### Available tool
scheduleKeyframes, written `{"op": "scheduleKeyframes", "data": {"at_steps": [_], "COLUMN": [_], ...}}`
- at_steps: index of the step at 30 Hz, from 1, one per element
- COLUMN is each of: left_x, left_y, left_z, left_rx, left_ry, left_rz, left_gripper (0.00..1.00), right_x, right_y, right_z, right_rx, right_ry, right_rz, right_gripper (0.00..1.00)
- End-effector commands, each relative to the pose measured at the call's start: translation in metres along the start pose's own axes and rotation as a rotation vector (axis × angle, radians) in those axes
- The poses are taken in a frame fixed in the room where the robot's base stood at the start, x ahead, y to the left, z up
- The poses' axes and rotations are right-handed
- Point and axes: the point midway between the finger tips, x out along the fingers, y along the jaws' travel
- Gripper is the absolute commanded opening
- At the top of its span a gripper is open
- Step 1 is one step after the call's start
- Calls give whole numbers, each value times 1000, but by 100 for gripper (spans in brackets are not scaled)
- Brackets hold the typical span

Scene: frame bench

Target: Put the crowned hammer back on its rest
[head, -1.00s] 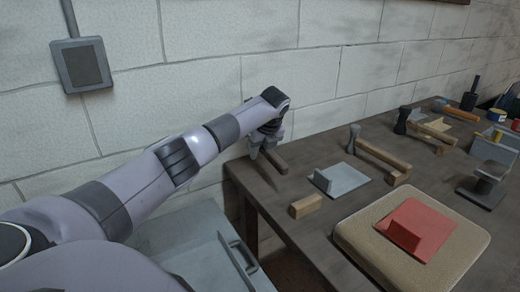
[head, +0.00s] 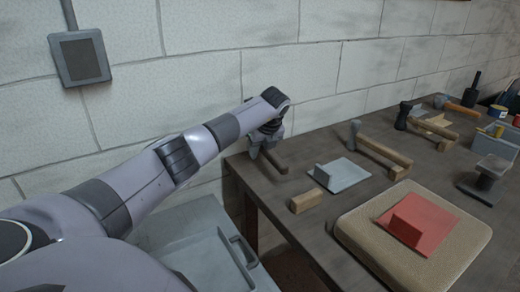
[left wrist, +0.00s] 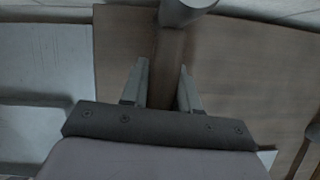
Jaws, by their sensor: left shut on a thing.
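My left gripper (head: 262,150) is shut on a hammer with a brown wooden handle (head: 276,160), over the near left corner of the bench. In the left wrist view the handle (left wrist: 170,50) runs between the two fingers, and the grey rounded hammer head (left wrist: 186,8) is at the top edge, partly cut off. I cannot tell from these views whether its face is crowned, or whether the hammer touches the bench. A bare wooden block (head: 306,201) like those under the other hammers' handles lies to the right and nearer. My right gripper is not in view.
Two other hammers (head: 379,149) (head: 425,128) lie on wooden blocks further right. A grey plate with an upright tab (head: 350,178) lies beside the bare block. A red angled piece (head: 418,224) sits on a tan pad (head: 366,248). A grey cabinet (head: 185,240) stands left of the bench.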

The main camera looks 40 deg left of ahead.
Motion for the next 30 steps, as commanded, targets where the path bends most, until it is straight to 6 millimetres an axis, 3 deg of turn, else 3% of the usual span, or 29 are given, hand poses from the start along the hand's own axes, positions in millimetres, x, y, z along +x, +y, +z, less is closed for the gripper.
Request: {"op": "scheduleKeyframes", "data": {"at_steps": [20,21,23,30], "left_x": [12,11,11,12], "left_y": [0,0,0,0], "left_z": [-6,-5,-5,-6], "left_rx": [0,0,0,1], "left_ry": [-1,-1,-1,1], "left_rz": [-1,-2,-2,1], "left_gripper": [0,43,60,60], "right_x": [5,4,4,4], "right_y": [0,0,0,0], "right_z": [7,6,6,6], "right_rx": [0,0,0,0], "right_ry": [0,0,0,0], "right_rz": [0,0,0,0], "right_gripper": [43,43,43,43]}}
